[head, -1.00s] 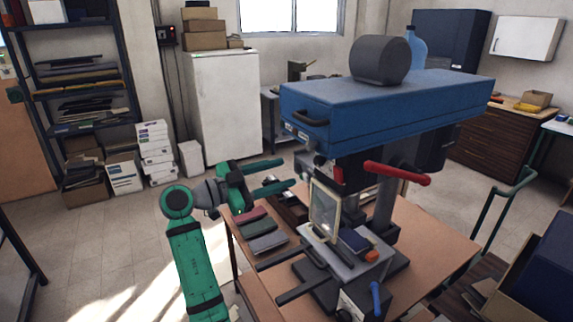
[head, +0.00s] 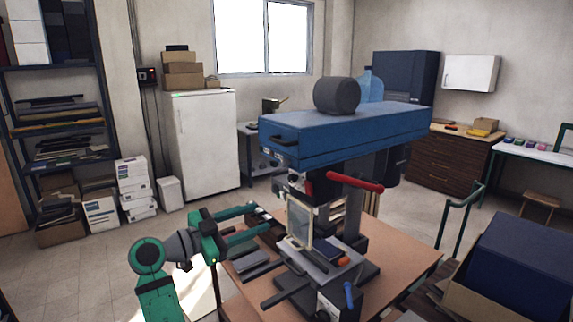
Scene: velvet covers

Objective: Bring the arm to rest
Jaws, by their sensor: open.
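My gripper (head: 254,222), with two long green fingers, is spread open at the left edge of the brown table (head: 405,262). Nothing shows between its fingers. It is left of the blue-topped press (head: 345,130) and near a dark box on the table. Flat grey covers (head: 262,269) lie on the table just in front of and below the fingers. My green arm comes up from the lower left. Part of the table behind the gripper is hidden.
The press has a projecting red handle (head: 355,182) and a grey roll (head: 337,96) on top. A cardboard box with a dark blue block (head: 525,262) stands at the lower right. A white fridge (head: 203,140) and shelves stand behind. The floor left of the table is open.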

